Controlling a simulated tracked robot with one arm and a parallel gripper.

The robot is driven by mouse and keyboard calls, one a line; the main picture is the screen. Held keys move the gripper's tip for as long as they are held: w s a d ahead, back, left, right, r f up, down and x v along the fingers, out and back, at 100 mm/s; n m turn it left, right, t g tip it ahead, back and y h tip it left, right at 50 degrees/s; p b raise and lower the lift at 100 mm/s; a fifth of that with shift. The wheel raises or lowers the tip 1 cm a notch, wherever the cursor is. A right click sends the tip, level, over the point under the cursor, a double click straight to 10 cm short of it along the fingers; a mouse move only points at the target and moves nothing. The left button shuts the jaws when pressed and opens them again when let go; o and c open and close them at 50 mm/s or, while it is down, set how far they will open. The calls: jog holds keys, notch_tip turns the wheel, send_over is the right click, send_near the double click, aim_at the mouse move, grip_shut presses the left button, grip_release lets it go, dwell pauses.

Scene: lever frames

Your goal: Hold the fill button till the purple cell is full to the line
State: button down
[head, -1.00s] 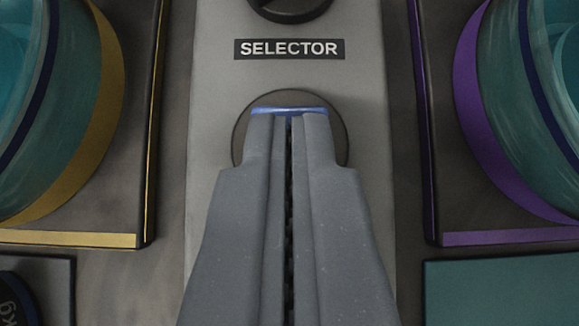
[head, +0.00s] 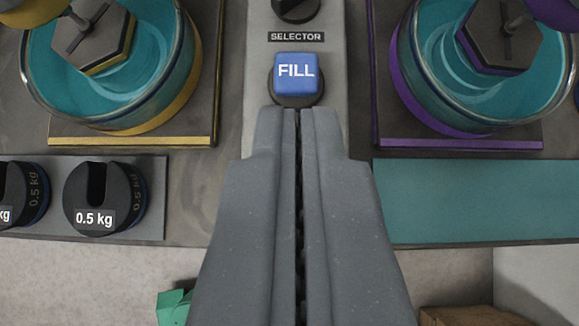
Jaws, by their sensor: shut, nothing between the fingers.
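The blue FILL button (head: 296,73) stands on the grey centre panel, below the SELECTOR label (head: 296,37). My gripper (head: 298,112) is shut and empty. Its tips lie just below the button in the picture, and the button's face is uncovered. The purple cell (head: 440,115) is a round glass vessel on a purple-edged base at the upper right. It holds teal liquid around a dark hexagonal plate (head: 497,38). A dark band rings its glass; I cannot tell how the liquid stands against a line.
A yellow-ringed cell (head: 160,115) stands at the upper left. Dark 0.5 kg weights (head: 104,196) sit on a tray at the left. A bare teal pad (head: 470,200) lies at the right. The selector knob (head: 297,8) is partly cut off at the top.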

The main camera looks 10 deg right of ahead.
jog(key=shift+v, duration=0.8)
jog(key=shift+d, duration=0.1)
jog(key=shift+r, duration=0.1)
jog(key=a+r+n+t+y, duration=0.1)
jog(key=a+r+t, duration=0.1)
jog(key=a+r, duration=1.25)
jog(key=a+r+n+t, duration=0.1)
jog(key=a+r+t, duration=0.2)
jog(key=a+r, duration=1.15)
jog(key=s+a+r, duration=0.2)
jog(key=a+r, duration=0.1)
jog(key=r, duration=0.2)
jog(key=s+a+r+t+y, duration=0.1)
jog(key=s+a+r, duration=0.2)
jog(key=r, duration=0.3)
jog(key=shift+s+a+r+n+t, duration=0.2)
jog(key=shift+s+a+n+t, duration=0.1)
